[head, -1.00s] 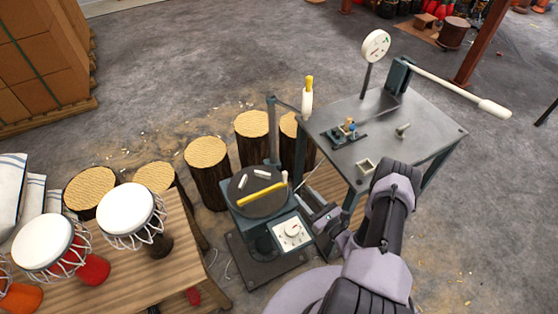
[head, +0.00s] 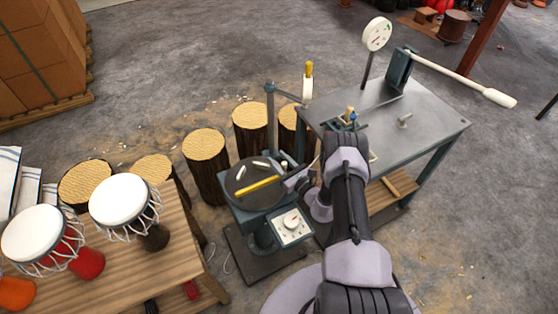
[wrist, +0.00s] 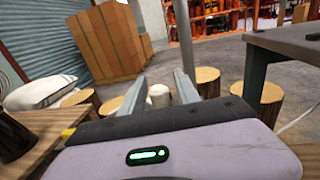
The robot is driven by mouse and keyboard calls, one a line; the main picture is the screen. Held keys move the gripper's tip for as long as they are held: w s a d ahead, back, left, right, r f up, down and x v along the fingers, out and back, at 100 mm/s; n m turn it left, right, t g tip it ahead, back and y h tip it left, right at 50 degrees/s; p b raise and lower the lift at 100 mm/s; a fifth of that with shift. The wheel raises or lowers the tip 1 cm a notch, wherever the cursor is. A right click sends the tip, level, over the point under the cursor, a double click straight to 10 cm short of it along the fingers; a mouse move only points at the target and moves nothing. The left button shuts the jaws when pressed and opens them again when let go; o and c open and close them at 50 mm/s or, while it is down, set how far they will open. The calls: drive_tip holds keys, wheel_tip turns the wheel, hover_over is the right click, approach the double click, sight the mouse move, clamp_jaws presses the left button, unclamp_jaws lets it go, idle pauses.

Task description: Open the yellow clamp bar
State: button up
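The yellow clamp bar (head: 257,186) lies across the dark round turntable (head: 245,194) of a small machine, with two short white pieces behind it. A pale upright knob (head: 284,166) stands by the bar's right end. My gripper (head: 288,182) is at the turntable's right edge, close to that end. In the wrist view my gripper (wrist: 158,82) has its two fingers apart, with the pale rounded knob (wrist: 159,95) between them; I cannot tell whether they touch it. A bit of yellow (wrist: 68,133) shows at the gripper's left edge.
A control box with a dial (head: 291,226) is below the turntable. A post (head: 270,125) with a yellow-topped white handle (head: 308,85) rises behind it. A grey metal table (head: 425,125) stands right, drums (head: 125,205) on a wooden table left, and log stumps (head: 205,165) behind.

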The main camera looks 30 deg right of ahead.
clamp_jaws()
idle(1.2)
